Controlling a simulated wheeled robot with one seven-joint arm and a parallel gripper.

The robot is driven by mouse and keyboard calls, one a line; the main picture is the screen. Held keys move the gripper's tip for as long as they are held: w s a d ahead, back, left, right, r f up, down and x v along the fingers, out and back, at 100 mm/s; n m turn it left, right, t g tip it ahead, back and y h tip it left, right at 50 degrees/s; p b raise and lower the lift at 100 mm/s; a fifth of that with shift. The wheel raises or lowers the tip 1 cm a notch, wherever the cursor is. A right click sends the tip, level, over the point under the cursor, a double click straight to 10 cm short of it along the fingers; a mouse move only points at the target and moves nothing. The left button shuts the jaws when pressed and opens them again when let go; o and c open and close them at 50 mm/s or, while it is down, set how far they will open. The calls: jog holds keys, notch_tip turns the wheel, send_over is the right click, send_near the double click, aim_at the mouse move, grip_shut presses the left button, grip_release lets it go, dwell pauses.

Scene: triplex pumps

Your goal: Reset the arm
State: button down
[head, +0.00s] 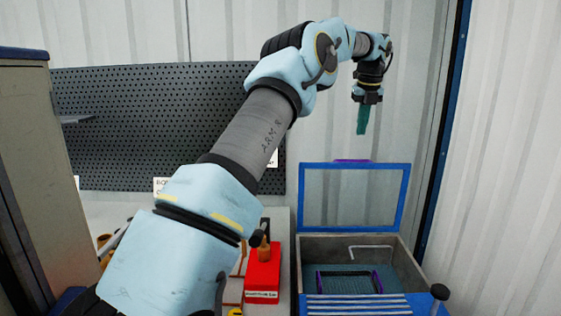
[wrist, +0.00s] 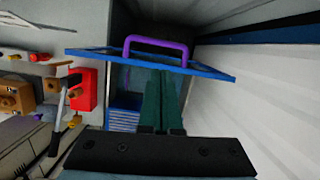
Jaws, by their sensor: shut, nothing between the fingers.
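My gripper (head: 362,119) hangs from my raised arm at the upper right in the head view, with its green fingers together and pointing down. The fingers are shut and empty. In the wrist view my gripper (wrist: 163,88) points toward the open blue-framed lid (wrist: 215,68) with a purple handle (wrist: 158,43). In the head view this lid (head: 306,198) stands upright behind a grey box (head: 405,262). The gripper is above the lid and apart from it.
A red block (head: 262,277) with an orange-brown piece on top sits left of the box. A black pegboard (head: 150,110) stands behind. A tall cabinet (head: 25,170) is at the left. A white corrugated wall (head: 505,150) closes the right. The air around the gripper is clear.

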jog(key=s+a+f+n, duration=0.3)
jog(key=a+n, duration=0.3)
jog(key=a, duration=0.2)
jog(key=s+a+f+n, duration=0.3)
jog(key=a+n, duration=0.4)
jog(key=s+a+f+n, duration=0.2)
jog(key=a+f+n, duration=0.1)
jog(key=a+n, duration=0.4)
jog(key=s+a+f+n+b, duration=0.1)
jog(key=s+a+f+n, duration=0.3)
jog(key=s, duration=0.3)
jog(key=s+a+f+n+b, duration=0.1)
jog(key=s+a+f+n, duration=0.3)
jog(key=s+a+n, duration=0.2)
jog(key=s+a+f+n+g+b, duration=0.1)
jog(key=s+a+f+n, duration=0.3)
jog(key=s+a, duration=0.3)
jog(key=shift+s+f+n, duration=0.25)
jog(key=shift+s+n, duration=0.15)
jog(key=shift+n, duration=0.2)
jog(key=shift+r, duration=0.1)
